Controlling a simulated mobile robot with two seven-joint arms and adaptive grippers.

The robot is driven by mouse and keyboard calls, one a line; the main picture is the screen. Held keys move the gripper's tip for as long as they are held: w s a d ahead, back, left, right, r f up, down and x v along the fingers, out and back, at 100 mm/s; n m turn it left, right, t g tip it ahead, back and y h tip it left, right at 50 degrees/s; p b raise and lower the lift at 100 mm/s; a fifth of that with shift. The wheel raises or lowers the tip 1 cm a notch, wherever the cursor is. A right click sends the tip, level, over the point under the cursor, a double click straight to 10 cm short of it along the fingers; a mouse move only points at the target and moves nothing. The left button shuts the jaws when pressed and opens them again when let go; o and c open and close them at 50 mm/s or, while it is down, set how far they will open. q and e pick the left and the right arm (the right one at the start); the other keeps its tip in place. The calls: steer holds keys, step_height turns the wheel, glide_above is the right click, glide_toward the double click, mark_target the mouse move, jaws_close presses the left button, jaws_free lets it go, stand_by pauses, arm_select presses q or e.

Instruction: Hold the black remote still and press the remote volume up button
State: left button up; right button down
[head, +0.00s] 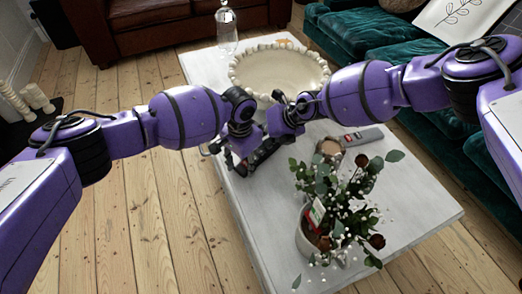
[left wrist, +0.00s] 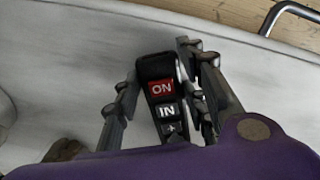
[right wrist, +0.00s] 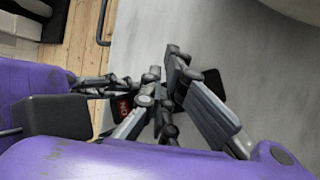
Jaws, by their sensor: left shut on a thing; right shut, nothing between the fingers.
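The black remote (left wrist: 158,68) has a red "ON" button and an "IN" button below it in the left wrist view. My left gripper (left wrist: 160,88) is shut on it, one finger along each side, over the table. In the right wrist view the remote's red label (right wrist: 124,105) shows partly behind fingers. My right gripper (right wrist: 165,90) is shut and empty, its fingertips close to the remote; I cannot tell whether they touch. In the head view my left gripper (head: 242,166) is low over the table's left edge, and the right one is mostly hidden beside it. I cannot make out the volume up button.
The white table (head: 420,200) holds a beaded round tray (head: 280,72), a glass bell jar (head: 227,32), a grey remote (head: 352,139), a candle (head: 329,148) and a potted plant (head: 310,240) near the front. A green sofa (head: 365,35) stands right, a brown one (head: 150,22) behind.

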steer(key=shift+f, duration=0.25)
steer(key=shift+f, duration=0.45)
stand_by(0.6)
steer(key=shift+s+r, duration=0.1)
steer(key=shift+r, duration=0.75)
step_height(320, 180, up, 5)
stand_by(0.6)
stand_by(2.5)
arm_select(q)
steer(key=o, duration=1.3)
